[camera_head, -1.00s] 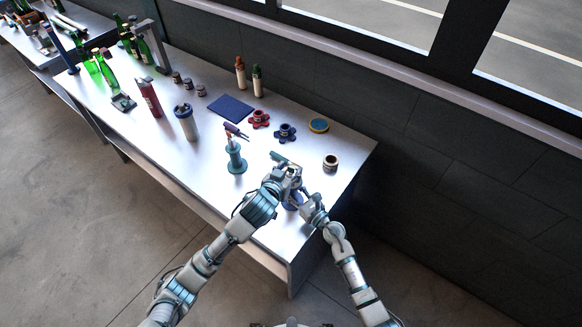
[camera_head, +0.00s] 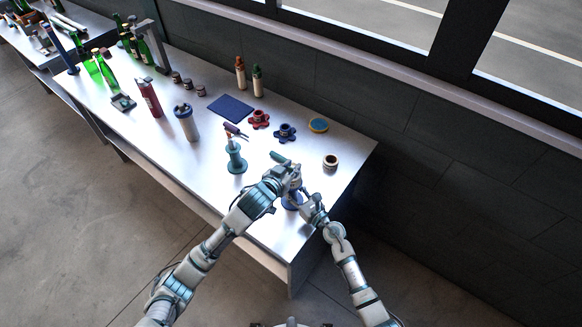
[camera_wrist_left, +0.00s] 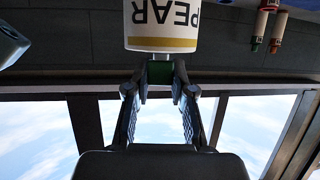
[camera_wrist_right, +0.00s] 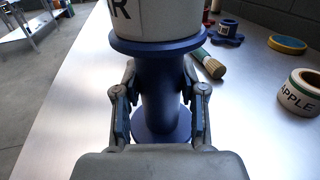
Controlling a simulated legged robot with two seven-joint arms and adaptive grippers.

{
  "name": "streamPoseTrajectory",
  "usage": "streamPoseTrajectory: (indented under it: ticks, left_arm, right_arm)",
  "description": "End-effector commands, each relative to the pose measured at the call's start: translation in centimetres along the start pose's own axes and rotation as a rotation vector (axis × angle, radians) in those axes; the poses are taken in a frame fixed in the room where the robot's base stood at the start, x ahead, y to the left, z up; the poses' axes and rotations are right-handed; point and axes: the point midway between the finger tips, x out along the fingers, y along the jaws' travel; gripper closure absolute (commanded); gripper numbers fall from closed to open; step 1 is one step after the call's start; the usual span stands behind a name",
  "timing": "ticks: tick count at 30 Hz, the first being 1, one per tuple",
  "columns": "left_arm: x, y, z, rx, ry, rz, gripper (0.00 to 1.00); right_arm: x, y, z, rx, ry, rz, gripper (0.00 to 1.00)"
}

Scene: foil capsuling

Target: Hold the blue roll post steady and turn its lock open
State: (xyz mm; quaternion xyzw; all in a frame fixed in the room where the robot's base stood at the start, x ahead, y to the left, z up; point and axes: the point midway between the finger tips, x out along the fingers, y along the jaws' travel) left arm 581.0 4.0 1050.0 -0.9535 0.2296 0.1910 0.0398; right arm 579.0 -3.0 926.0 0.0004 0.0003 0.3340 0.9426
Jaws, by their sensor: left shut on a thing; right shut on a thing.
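The blue roll post (camera_wrist_right: 158,95) stands upright on the table, with a white roll lettered PEAR (camera_wrist_left: 165,25) on it. My right gripper (camera_wrist_right: 160,112) is shut around the blue shaft, between the wide base and the flange under the roll. My left gripper (camera_wrist_left: 160,85) is shut on a dark green piece (camera_wrist_left: 160,72) at the post's top end, just beyond the roll; it appears to be the lock. In the head view, my left gripper (camera_head: 293,182) and right gripper (camera_head: 306,203) hide most of the post; part of its blue base (camera_head: 291,206) shows.
A white APPLE roll (camera_wrist_right: 302,92) stands to the right. A teal post (camera_head: 236,162) stands to the left, with red (camera_head: 258,119) and blue (camera_head: 285,132) knobbed parts behind. The front right table area is bare.

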Motion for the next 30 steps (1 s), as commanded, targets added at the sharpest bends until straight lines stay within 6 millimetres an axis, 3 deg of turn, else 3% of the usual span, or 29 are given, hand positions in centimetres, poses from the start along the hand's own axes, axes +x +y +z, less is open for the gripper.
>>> streamPoseTrajectory:
  ticks: [7,18,19,22,30]
  left_arm:
    - [0.04,-0.27,0.07,0.063,-0.002,0.147,1.00]
    - [0.01,-0.19,0.08,0.071,-0.002,0.172,1.00]
    - [0.01,-0.20,0.08,0.071,-0.002,0.172,0.72]
    - [0.00,-0.17,0.07,0.071,-0.001,0.172,0.50]
    - [-0.05,-0.10,0.04,0.071,0.000,0.174,0.50]
  right_arm:
    - [-0.02,-0.02,-0.06,0.000,0.001,0.000,1.00]
    - [-0.04,-0.03,-0.05,0.001,0.001,-0.001,1.00]
    - [-0.04,-0.03,-0.05,0.001,0.001,-0.001,1.00]
    - [-0.04,-0.03,-0.05,0.000,0.001,-0.001,1.00]
    - [-0.04,-0.02,-0.05,0.000,0.001,0.000,1.00]
